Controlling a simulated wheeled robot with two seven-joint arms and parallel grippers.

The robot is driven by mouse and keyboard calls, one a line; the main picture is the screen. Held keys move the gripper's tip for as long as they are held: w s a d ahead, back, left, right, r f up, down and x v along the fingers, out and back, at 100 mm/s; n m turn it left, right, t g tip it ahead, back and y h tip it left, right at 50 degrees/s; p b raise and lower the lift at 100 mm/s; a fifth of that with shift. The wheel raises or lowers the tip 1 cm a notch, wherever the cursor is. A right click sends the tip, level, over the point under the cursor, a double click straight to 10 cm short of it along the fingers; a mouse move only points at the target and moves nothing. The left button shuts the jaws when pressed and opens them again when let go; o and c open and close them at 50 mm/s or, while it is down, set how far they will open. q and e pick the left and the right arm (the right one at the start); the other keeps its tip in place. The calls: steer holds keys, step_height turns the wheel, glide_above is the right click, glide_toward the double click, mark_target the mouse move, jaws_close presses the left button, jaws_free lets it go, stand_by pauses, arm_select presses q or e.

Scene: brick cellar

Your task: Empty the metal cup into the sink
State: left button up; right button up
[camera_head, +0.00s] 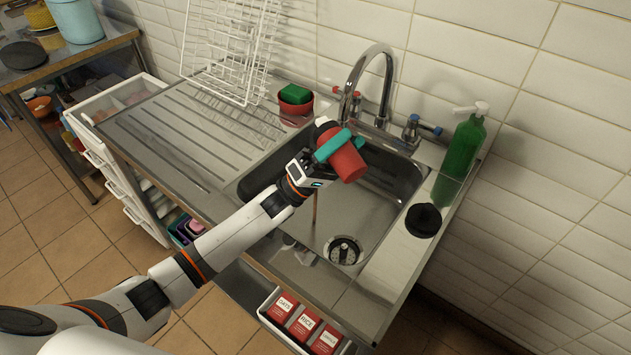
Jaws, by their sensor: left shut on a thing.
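My left gripper (325,158) is over the sink basin (385,190), shut on a red cup (348,163). The cup is tilted well over, with one end toward the lower right. A teal strip lies across it; I cannot tell whether this is part of the cup or of the gripper. The cup's mouth is hidden. A thin brown streak (314,208) runs down below the gripper into the basin and looks like falling liquid. The drain (343,251) shows in the basin floor. My right gripper is not in view.
The tap (370,75) arches up close behind the cup. A white wire rack (232,45) and a red pot with a green sponge (296,97) stand on the left. A green bottle (464,145) and a black round object (423,220) stand on the right rim.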

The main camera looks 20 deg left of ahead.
arm_select(q)
steer(key=shift+w+a+r+n+t+y+p, duration=0.25)
steer(key=shift+n+t+y, duration=0.15)
steer(key=shift+n+t, duration=0.25)
steer(key=shift+w+a+r+n+t+y+p, duration=0.15)
steer(key=shift+w+a+n+t+y, duration=0.2)
steer(key=shift+n+t, duration=0.3)
steer(key=shift+s+f+n+t+y, duration=0.15)
steer(key=shift+n+t+y, duration=0.2)
steer(key=shift+n, duration=0.35)
steer(key=shift+f+n+t+y, duration=0.2)
steer(key=shift+n+t+y, duration=0.6)
steer(key=shift+n, duration=0.4)
